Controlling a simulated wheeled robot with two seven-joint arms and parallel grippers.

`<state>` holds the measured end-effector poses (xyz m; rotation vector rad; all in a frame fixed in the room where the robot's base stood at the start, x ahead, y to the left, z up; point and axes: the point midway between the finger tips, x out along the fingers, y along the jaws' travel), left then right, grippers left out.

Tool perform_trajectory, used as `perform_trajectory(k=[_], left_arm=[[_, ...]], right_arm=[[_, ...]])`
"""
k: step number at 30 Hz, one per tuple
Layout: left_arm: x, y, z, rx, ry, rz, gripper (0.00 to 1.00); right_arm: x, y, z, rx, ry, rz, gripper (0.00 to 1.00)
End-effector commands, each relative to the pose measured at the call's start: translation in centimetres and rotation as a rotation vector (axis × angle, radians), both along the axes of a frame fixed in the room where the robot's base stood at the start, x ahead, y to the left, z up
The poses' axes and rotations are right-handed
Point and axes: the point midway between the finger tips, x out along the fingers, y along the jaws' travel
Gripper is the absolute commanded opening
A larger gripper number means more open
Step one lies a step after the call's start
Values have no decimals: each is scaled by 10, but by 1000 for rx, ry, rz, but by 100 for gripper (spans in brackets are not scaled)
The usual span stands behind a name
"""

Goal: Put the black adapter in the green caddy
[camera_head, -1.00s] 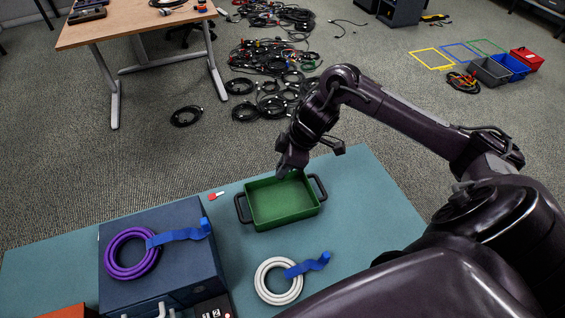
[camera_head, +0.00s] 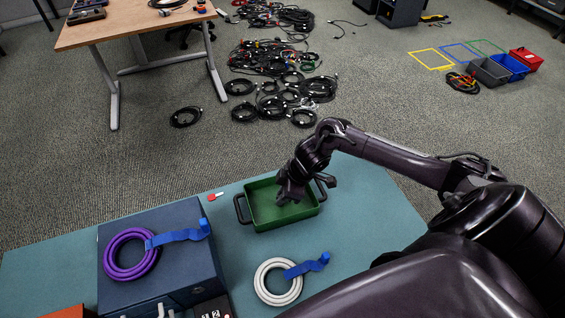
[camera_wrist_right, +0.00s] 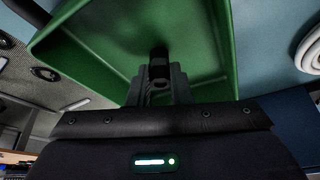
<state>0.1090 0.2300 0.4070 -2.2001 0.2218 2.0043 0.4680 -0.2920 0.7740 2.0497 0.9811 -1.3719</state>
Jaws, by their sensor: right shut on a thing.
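The green caddy (camera_head: 262,216) stands on the teal table with its dark handles at its two sides. My right gripper (camera_head: 284,202) reaches down into the caddy's opening from above. In the right wrist view the gripper (camera_wrist_right: 159,84) is shut on the black adapter (camera_wrist_right: 159,62), a small dark piece between the fingertips. The green caddy's floor and walls (camera_wrist_right: 105,38) surround it there. Whether the adapter touches the caddy floor I cannot tell. In the head view the gripper hides the adapter. My left gripper is not in view.
A dark blue box (camera_head: 190,262) at the left bears a purple cable coil (camera_head: 112,262) with a blue strap. A white coil (camera_head: 264,288) lies in front of the caddy. A small red item (camera_head: 213,197) lies behind-left of it. Teal table (camera_head: 375,215) is bare at right.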

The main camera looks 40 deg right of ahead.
Motion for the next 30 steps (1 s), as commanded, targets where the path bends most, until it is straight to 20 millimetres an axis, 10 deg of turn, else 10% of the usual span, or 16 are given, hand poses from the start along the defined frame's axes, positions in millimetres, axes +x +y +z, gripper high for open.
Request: perform_trajectory(k=[5, 6, 11, 22, 30], left_arm=[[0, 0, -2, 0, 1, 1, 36], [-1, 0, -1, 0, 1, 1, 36], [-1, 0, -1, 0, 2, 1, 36], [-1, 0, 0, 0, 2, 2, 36], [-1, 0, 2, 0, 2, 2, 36]], right_arm=[[0, 0, -3, 0, 0, 0, 0], [0, 0, -3, 0, 0, 1, 21], [0, 0, -2, 0, 0, 0, 40], [-1, -2, 5, -1, -2, 0, 40], [-13, -18, 52, -5, -3, 2, 40]])
